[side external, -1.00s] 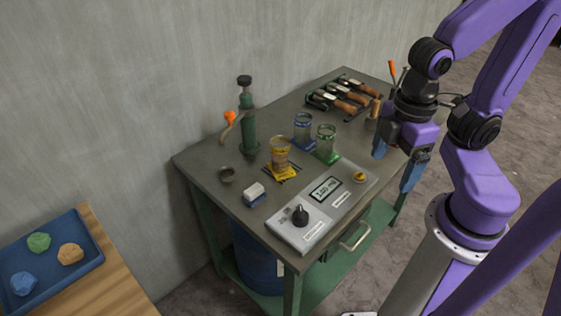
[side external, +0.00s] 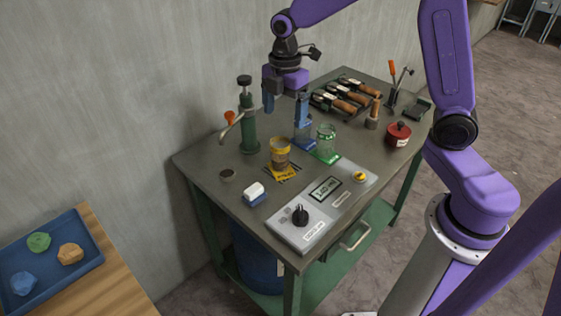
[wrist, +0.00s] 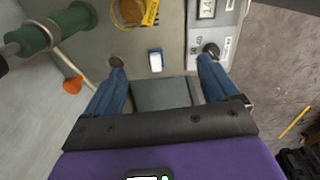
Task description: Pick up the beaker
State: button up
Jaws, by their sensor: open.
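Three glass beakers stand on the workbench, and I cannot tell which one is meant. The yellow-marked beaker (side external: 280,153) stands on a yellow patch; its lower part shows at the top of the wrist view (wrist: 130,12). The green-marked beaker (side external: 326,140) stands on a green patch. The blue-marked beaker (side external: 303,141) stands on a blue patch, its upper part overlapped by my right finger in the side view. My gripper (side external: 285,116) is open and empty, fingers pointing down, over the back of the bench. Its spread fingers also show in the wrist view (wrist: 162,66).
A green hand pump (side external: 248,125) stands left of the beakers. A white-and-blue block (side external: 254,194) and a control panel (side external: 322,205) lie at the front. A tool rack (side external: 345,96) and a red pot (side external: 398,134) are towards the right.

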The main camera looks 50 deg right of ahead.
jog(key=n, duration=0.1)
send_over(280, 138)
jog(key=s+a, duration=0.2)
jog(key=f, duration=0.2)
jog(key=shift+n, duration=0.3)
jog(key=f, duration=1.2)
jog(key=shift+w+d+f, duration=0.25)
jog(key=shift+d, duration=0.05)
jog(key=shift+s+a+f, duration=0.1)
jog(key=shift+a+f, duration=0.05)
jog(key=shift+f, duration=1.15)
jog(key=shift+s+a+f, duration=0.1)
jog(key=shift+f, duration=1.15)
jog(key=c, duration=1.3)
jog(key=shift+r, duration=0.1)
